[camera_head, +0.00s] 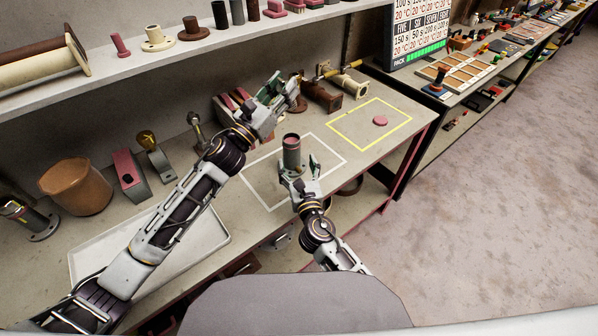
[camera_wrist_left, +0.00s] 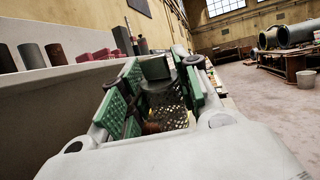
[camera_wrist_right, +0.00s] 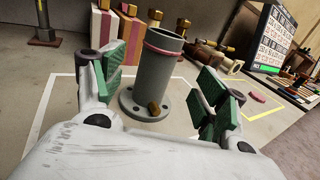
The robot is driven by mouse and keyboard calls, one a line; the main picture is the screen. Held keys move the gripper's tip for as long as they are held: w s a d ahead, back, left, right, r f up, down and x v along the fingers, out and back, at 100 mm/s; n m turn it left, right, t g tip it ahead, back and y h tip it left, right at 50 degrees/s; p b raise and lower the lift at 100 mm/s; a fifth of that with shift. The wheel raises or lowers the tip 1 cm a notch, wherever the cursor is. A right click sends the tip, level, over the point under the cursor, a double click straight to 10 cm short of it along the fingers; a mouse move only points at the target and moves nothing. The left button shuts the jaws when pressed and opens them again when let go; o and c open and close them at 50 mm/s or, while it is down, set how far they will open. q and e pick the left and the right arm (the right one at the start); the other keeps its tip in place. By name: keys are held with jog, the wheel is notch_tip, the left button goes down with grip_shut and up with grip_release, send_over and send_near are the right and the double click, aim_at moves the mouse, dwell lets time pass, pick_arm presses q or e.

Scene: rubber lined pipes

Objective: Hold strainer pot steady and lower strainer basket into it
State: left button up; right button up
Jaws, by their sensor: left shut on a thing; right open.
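The strainer pot (camera_head: 291,152) is a grey upright flanged cylinder with a pinkish ring near its top. It stands inside the white outlined square on the bench and also shows in the right wrist view (camera_wrist_right: 160,75). My right gripper (camera_head: 300,172) is open in front of the pot, its fingers apart to either side of it in the right wrist view. My left gripper (camera_head: 283,92) is raised behind and above the pot. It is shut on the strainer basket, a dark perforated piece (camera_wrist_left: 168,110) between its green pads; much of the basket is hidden.
A pink disc (camera_head: 380,121) lies in the yellow outlined square to the right. Brown and cream pipe pieces (camera_head: 320,95) lie at the back. A white tray (camera_head: 205,245) and a brown bucket (camera_head: 76,187) are at left. A shelf of parts (camera_head: 150,52) runs above.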

aim_at(293, 152)
jog(key=shift+w+a, duration=0.25)
jog(key=shift+w, duration=1.25)
jog(key=shift+w+a, duration=0.3)
jog(key=shift+w, duration=1.2)
jog(key=shift+w+a, duration=0.25)
jog(key=shift+w, duration=1.25)
jog(key=c, duration=1.5)
pick_arm(q)
jog(key=shift+r, duration=0.2)
